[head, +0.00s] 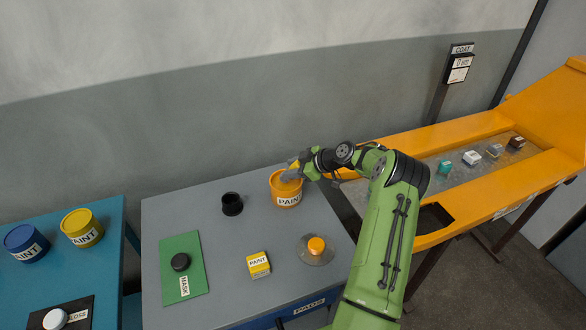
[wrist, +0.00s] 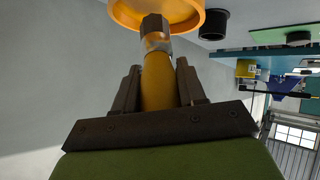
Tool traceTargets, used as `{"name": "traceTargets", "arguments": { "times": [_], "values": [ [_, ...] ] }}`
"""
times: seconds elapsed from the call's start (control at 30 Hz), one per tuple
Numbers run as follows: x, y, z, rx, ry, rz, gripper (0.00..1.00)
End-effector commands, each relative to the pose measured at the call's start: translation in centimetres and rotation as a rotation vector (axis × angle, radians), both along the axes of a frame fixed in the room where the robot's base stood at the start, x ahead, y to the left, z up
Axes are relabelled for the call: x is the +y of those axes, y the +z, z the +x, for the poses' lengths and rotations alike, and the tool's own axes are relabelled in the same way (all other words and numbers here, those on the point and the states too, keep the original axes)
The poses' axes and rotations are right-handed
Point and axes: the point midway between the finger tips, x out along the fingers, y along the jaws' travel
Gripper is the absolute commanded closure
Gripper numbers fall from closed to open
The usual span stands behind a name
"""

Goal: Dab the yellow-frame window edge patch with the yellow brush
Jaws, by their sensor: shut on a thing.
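My gripper (head: 297,168) is at the orange paint pot (head: 286,198), near the back right of the grey table. In the wrist view my gripper (wrist: 158,85) is shut on the yellow brush (wrist: 158,82), with its yellow handle between the fingers. The brush's metal collar and dark end overlap the rim of the orange pot (wrist: 185,12); I cannot tell whether the tip touches paint. To the right, a yellow-orange frame (head: 437,137) surrounds a grey panel (head: 440,180) with several small blocks on it. I cannot make out the edge patch.
The grey table (head: 220,270) also holds a black cup (head: 232,204), a green mat (head: 184,250) with a black knob, a yellow paint box (head: 258,264) and an orange-topped piece (head: 316,245) on a clear disc. A blue table (head: 60,260) with paint pots stands left. A sign post (head: 437,104) stands behind the frame.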

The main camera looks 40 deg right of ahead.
Motion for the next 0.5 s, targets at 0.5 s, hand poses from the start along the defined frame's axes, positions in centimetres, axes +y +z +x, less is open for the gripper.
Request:
{"name": "traceTargets", "arguments": {
  "times": [0.5],
  "values": [
    [0.0, -0.61, 0.01, 0.0, 0.001, -0.001, 0.9]
  ]
}}
